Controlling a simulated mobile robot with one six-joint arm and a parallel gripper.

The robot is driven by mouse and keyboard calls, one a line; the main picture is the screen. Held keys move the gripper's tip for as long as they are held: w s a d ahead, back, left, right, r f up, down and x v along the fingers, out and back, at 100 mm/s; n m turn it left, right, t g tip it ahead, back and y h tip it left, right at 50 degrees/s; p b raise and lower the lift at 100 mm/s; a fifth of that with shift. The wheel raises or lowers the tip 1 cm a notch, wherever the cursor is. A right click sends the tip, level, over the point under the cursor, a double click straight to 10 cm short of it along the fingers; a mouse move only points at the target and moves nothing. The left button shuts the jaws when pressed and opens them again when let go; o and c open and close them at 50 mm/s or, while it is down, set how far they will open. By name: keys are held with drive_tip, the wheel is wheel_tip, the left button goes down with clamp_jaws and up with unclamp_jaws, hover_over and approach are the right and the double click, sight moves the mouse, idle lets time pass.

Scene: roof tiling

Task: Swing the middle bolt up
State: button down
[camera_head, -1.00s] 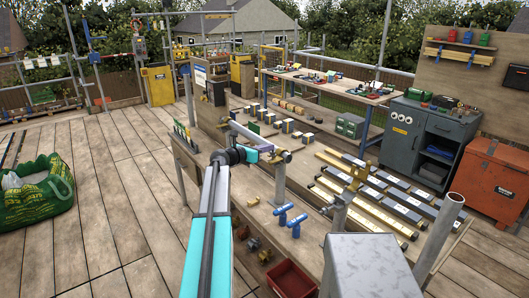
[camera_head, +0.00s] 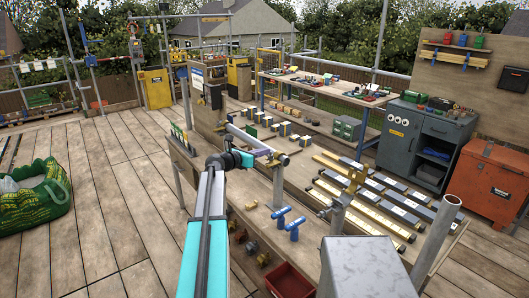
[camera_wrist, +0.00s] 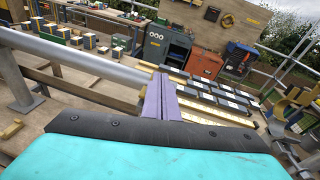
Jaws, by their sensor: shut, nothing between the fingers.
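My gripper (camera_head: 279,158) is in the middle of the head view, at the end of my turquoise arm, close to the end of a grey metal tube (camera_head: 248,139). In the wrist view its purple fingers (camera_wrist: 162,97) are together and empty. The tube (camera_wrist: 75,57) comes in from the left there and ends close to the fingers; whether they touch, I cannot tell. A brass-coloured coupler (camera_head: 355,174) sits on a short post right of my gripper. I cannot make out for certain which part is the middle bolt.
A steel upright (camera_head: 278,187) stands just below my gripper. Blue fittings (camera_head: 281,219) stand on the wooden bench, with a red bin (camera_head: 288,281) in front. Long bars (camera_head: 385,205) lie to the right. A grey box (camera_head: 368,268) and an open pipe (camera_head: 437,240) stand nearest.

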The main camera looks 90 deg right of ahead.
drive_tip(key=w+a+r+b, duration=0.2)
drive_tip(key=w+a+r, duration=0.4)
drive_tip(key=a+r, duration=0.1)
drive_tip(key=shift+a, duration=0.2)
idle(0.3)
idle(0.5)
